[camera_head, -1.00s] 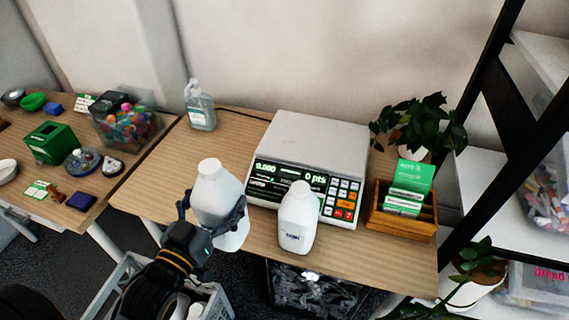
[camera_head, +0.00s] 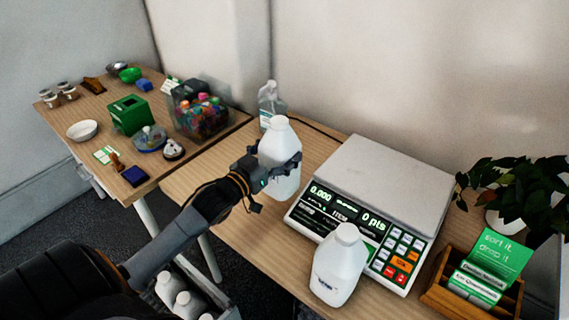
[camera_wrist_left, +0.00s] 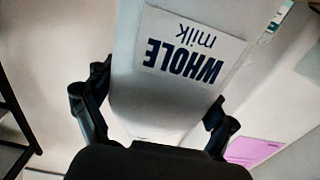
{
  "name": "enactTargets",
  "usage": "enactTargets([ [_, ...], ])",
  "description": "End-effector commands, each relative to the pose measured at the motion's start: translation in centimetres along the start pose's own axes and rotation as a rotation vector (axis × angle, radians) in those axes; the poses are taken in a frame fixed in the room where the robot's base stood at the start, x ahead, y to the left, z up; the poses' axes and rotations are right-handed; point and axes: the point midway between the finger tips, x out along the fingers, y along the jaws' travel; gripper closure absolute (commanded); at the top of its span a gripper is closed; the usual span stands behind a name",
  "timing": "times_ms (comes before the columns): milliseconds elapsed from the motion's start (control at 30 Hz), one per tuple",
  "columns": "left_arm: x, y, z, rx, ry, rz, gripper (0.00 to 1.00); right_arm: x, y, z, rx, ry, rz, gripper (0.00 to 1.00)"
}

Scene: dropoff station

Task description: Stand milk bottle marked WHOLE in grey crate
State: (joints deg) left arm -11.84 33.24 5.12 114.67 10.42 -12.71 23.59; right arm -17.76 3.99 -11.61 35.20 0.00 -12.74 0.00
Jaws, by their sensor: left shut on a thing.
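My left gripper (camera_head: 275,170) is shut around a white milk bottle (camera_head: 280,150), which is upright at the left part of the scale table. In the left wrist view the held bottle (camera_wrist_left: 150,100) carries a label reading WHOLE milk, upside down in the picture, between my gripper's fingers (camera_wrist_left: 155,115). I cannot tell whether its base touches the table. A second white bottle (camera_head: 338,268) stands in front of the scale; its label is too small to read. The grey crate (camera_head: 222,300) is on the floor at the bottom, partly hidden by my left arm, with several white bottles in it.
A scale (camera_head: 385,190) stands right of the held bottle. A pump bottle (camera_head: 270,103) is behind it. A wooden card box (camera_head: 470,290) and a plant (camera_head: 515,190) are at the right. The left table (camera_head: 85,110) holds a clear bin (camera_head: 200,120) and small items.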

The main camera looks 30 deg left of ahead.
Motion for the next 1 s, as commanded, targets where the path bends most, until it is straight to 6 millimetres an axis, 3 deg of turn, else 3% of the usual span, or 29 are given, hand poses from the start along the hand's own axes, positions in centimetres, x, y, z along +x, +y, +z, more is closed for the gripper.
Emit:
enactTargets([
  [200, 1.9, -0.9, 2.4, 0.001, 0.003, 0.000, 0.44, 0.3, 0.7, -2.2, -0.002, 0.034, 0.008, 0.60],
  [500, 2.5, -1.1, 5.8, 0.000, 0.000, 0.000, 0.44, 0.3, 1.2, -1.2, -0.002, 0.020, 0.014, 0.60],
  [933, 2.5, -1.1, 6.6, 0.002, 0.002, 0.001, 0.44, 0.5, 1.2, -0.6, -0.001, 0.010, 0.015, 0.60],
  [967, 2.5, -1.1, 6.5, 0.002, 0.002, 0.001, 0.11, 0.4, 1.2, -0.6, -0.001, 0.010, 0.015, 0.60],
  [1000, 2.5, -1.1, 6.5, 0.002, 0.002, 0.001, 0.03, 0.4, 1.2, -0.6, -0.001, 0.011, 0.015, 0.60],
])
